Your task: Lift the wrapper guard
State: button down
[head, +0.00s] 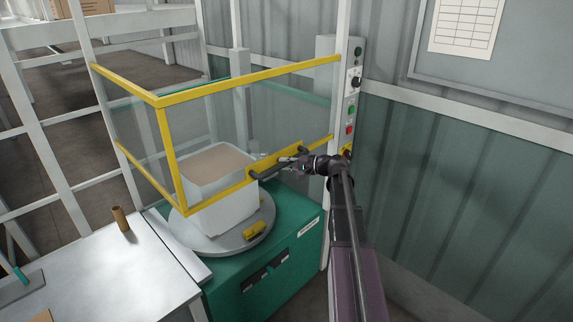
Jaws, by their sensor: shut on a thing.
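The wrapper guard (214,97) has a yellow frame with clear panels and stands around the turntable of the green wrapping machine. A dark handle (268,173) is fixed on its lower front bar. My gripper (290,162) is at the right part of this handle, shut on it; my own wrist partly hides the contact. Behind the panels a white wrapped load (222,205) with a brown top stands on the round grey turntable (205,241). The guard's lower bar crosses in front of the load, below its top.
A control post (351,95) with several buttons stands right of the guard, close to my arm. A pale table (105,275) with a brown cardboard tube (121,219) is at the lower left. A corrugated wall (455,180) closes the right side.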

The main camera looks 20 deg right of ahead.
jog(key=p, duration=1.6)
send_near(270, 119)
jog(key=x, duration=0.4)
jog(key=shift+w+a+r, duration=0.15)
jog(key=c, duration=0.5)
grip_release()
jog(key=shift+c, duration=0.2)
